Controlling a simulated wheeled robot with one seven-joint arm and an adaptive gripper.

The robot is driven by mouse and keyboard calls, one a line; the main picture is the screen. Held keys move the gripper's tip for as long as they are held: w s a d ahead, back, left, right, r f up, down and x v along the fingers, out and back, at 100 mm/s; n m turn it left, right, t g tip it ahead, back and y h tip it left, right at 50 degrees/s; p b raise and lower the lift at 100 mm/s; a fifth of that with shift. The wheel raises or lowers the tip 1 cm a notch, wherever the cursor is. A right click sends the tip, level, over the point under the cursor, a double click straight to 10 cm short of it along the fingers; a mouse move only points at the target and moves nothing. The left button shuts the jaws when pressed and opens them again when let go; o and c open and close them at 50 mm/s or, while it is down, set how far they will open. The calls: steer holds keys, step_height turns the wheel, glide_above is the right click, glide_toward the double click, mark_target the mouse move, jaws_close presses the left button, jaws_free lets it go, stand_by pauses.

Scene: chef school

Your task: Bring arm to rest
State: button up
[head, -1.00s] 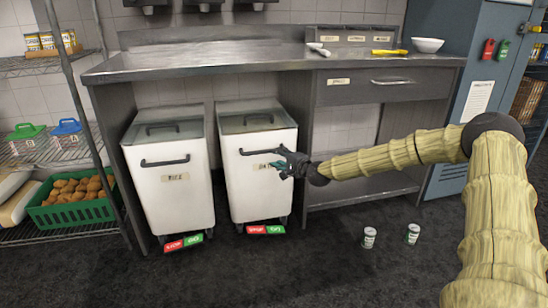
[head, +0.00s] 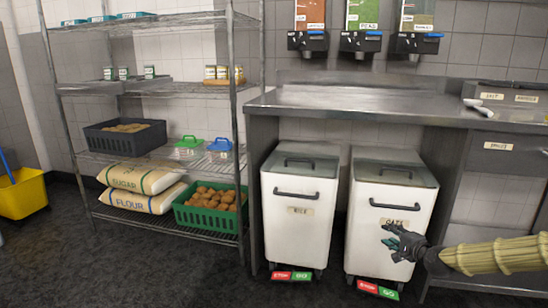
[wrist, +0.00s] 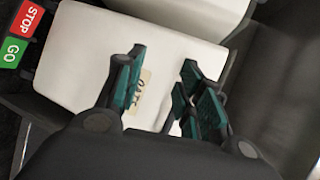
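My gripper (head: 392,242) is stretched out in front of the white oats bin (head: 372,228), below its label, in the head view. Its arm comes in from the right edge in a ribbed yellowish cover. In the wrist view my gripper (wrist: 160,72) has its dark fingers with teal pads spread apart. Nothing is between them. The oats bin's white front (wrist: 80,70) and label show behind the fingers. I cannot tell how far the fingers are from the bin.
The rice bin (head: 295,235) stands left of the oats bin, under a steel counter (head: 370,108). A wire shelf (head: 160,88) on the left holds a green crate of potatoes (head: 210,216) and sacks. A yellow bucket (head: 22,192) stands far left. Dark floor in front is clear.

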steer(key=s+a+f+n+g+y, duration=0.1)
steer(key=s+a+f+n+g, duration=0.6)
steer(key=s+a+f, duration=1.45)
steer(key=s+a+f+n+g, duration=0.2)
steer(key=s+f, duration=0.2)
steer(key=s, duration=0.5)
steer(key=s+a+f+n+g, duration=0.2)
steer(key=s+f, duration=0.2)
steer(key=s, duration=0.5)
steer(key=s+d+f+n+g+h, duration=0.1)
steer(key=s+d+n+g+h, duration=0.1)
steer(key=s, duration=0.8)
steer(key=s+d+n+g+h, duration=0.1)
steer(key=s+d+n+h, duration=0.1)
steer(key=s, duration=0.7)
step_height(320, 180, up, 38)
steer(key=p, duration=3.7)
steer(key=shift+w+f+p, duration=0.2)
steer(key=shift+f+p, duration=0.05)
steer(key=shift+p, duration=0.1)
